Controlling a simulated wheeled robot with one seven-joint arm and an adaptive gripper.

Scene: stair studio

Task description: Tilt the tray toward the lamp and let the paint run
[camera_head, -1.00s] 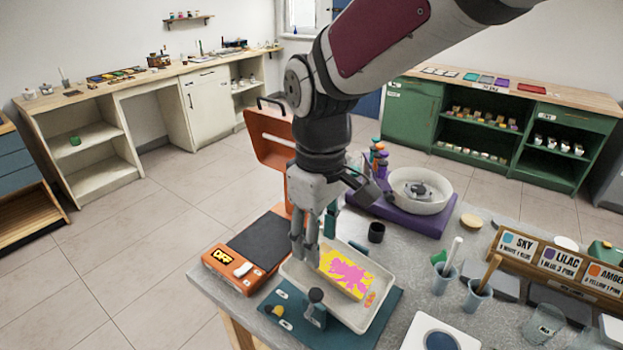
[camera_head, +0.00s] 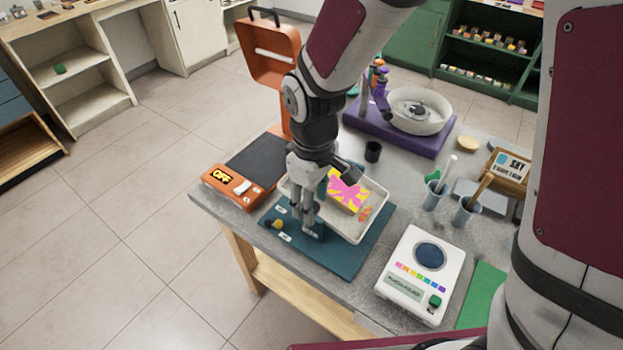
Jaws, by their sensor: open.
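The cream tray (camera_head: 373,217) sits on a teal mat (camera_head: 345,262) near the table's front edge. In it lies a yellow panel with pink paint (camera_head: 347,190), with small orange patches (camera_head: 364,213) beside it. My gripper (camera_head: 307,228) is open and points down at the tray's near left edge. It is over the spot of a small teal post, which is mostly hidden behind the fingers. I cannot tell whether they touch it. A small yellow-and-dark piece (camera_head: 276,224) is on the mat at left. I cannot make out a lamp for certain.
A white device with coloured keys (camera_head: 421,274) is at right. A dark cup (camera_head: 373,151), a purple-based wheel (camera_head: 395,124) and brush cups (camera_head: 436,194) stand behind.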

